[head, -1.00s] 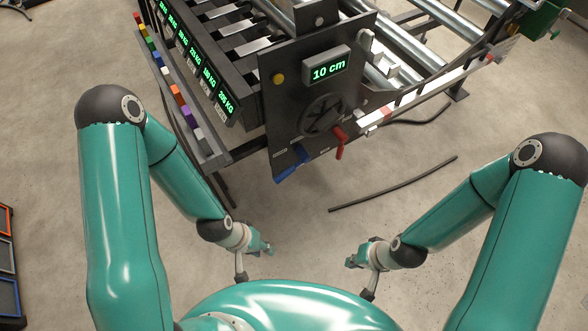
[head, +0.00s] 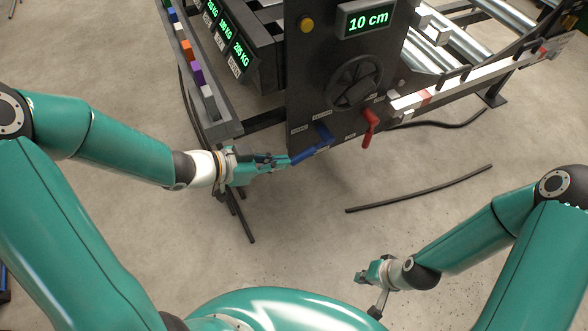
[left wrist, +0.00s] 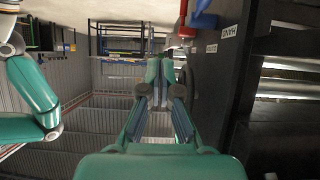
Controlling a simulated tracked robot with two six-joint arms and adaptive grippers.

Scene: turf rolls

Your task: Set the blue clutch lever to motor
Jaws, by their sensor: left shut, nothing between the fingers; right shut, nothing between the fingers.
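The blue clutch lever (head: 311,148) sits low on the dark control panel (head: 310,80), its handle slanting down and left in the head view. It also shows at the top of the left wrist view (left wrist: 203,17), beside a label (left wrist: 229,32) reading HAND. My right gripper (head: 362,277) is shut and empty over the floor, away from the panel.
A red lever (head: 369,127) hangs right of the blue one, below a black handwheel (head: 355,82). A rail with coloured blocks (head: 196,72) runs at the left.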

